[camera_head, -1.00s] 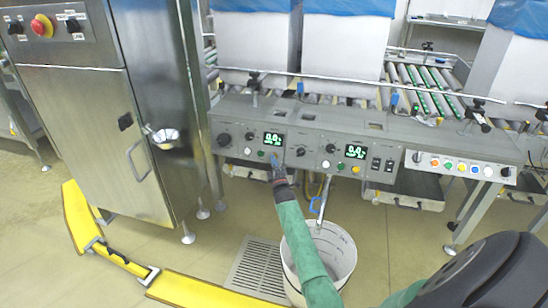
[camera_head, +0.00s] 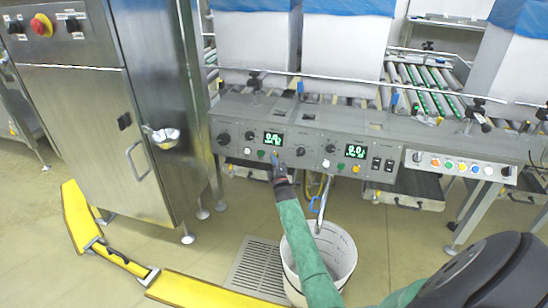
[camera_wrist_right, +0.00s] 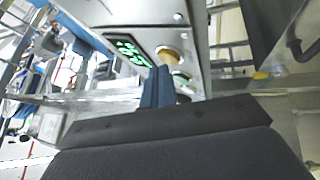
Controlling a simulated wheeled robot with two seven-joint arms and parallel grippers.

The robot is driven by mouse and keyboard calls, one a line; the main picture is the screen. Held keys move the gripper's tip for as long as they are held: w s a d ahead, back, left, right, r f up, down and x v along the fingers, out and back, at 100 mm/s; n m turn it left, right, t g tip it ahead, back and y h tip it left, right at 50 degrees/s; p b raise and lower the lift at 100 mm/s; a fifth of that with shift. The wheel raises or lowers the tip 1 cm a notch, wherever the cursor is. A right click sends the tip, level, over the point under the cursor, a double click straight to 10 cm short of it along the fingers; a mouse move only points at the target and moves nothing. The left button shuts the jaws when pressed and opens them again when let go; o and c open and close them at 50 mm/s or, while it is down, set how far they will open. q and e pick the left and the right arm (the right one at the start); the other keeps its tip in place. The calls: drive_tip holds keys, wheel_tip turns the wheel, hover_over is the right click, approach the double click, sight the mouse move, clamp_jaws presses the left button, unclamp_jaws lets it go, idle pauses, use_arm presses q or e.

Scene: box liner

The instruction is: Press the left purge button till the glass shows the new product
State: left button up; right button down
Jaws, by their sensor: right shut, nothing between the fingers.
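The left control panel (camera_head: 237,141) has a green-lit display (camera_head: 273,139), black knobs, a white button (camera_head: 247,151) and a green button (camera_head: 261,155). My right gripper (camera_head: 275,158) is shut and empty, its blue fingertips against or just in front of this panel below the display. In the right wrist view the fingertips (camera_wrist_right: 157,88) are beside the display (camera_wrist_right: 128,50) and an amber button (camera_wrist_right: 170,57); I cannot tell whether they touch it. A pale pipe (camera_head: 324,190) with a blue handle runs down to a white bucket (camera_head: 345,252). I cannot make out the glass clearly. My left gripper is out of view.
A second panel (camera_head: 312,150) with its own display and buttons is to the right, then a box with a row of coloured buttons (camera_head: 450,164). A steel cabinet (camera_head: 75,140) stands left. A yellow floor barrier (camera_head: 195,292) and drain grate (camera_head: 257,268) lie below.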

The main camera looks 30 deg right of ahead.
drive_tip(key=shift+w+d+f, duration=0.15)
drive_tip(key=shift+w+d, duration=0.1)
idle(0.8)
idle(0.4)
drive_tip(key=shift+s+a+r+p, duration=0.25)
drive_tip(key=shift+s+a+p, duration=0.2)
drive_tip(key=shift+s+a, duration=0.1)
drive_tip(key=shift+a+r, duration=0.1)
drive_tip(key=s+a+p, duration=0.1)
drive_tip(key=s+a+r+p, duration=0.1)
drive_tip(key=s+a+p, duration=0.1)
drive_tip(key=shift+a+r+p, duration=0.2)
drive_tip(key=shift+r+p, duration=0.05)
drive_tip(key=shift+p, duration=0.1)
idle(0.7)
